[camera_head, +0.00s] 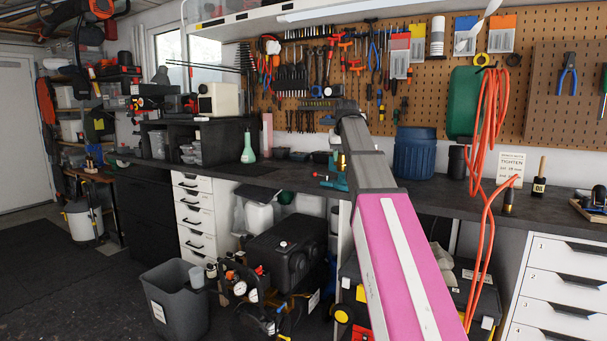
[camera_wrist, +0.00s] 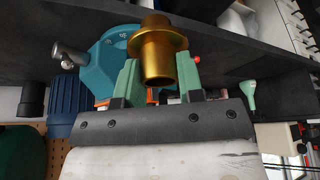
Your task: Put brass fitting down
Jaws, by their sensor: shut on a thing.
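The brass fitting (camera_wrist: 158,45) is a gold-coloured flanged tube. My gripper (camera_wrist: 158,78) has green fingers, one on each side of the fitting, and is shut on it. In the head view a small part of the brass fitting (camera_head: 341,160) shows beside my arm, above the workbench (camera_head: 270,171). A teal vise (camera_wrist: 108,48) is behind the fitting in the wrist view. In the head view the teal vise (camera_head: 334,181) is on the bench, partly hidden by my arm. I cannot tell whether the fitting touches anything below it.
A blue drum (camera_head: 414,153) stands on the bench right of my arm. A green spray bottle (camera_head: 248,148) and small dark bins stand to the left. Orange hose (camera_head: 487,110) hangs at the right. The bench's front left stretch looks mostly clear.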

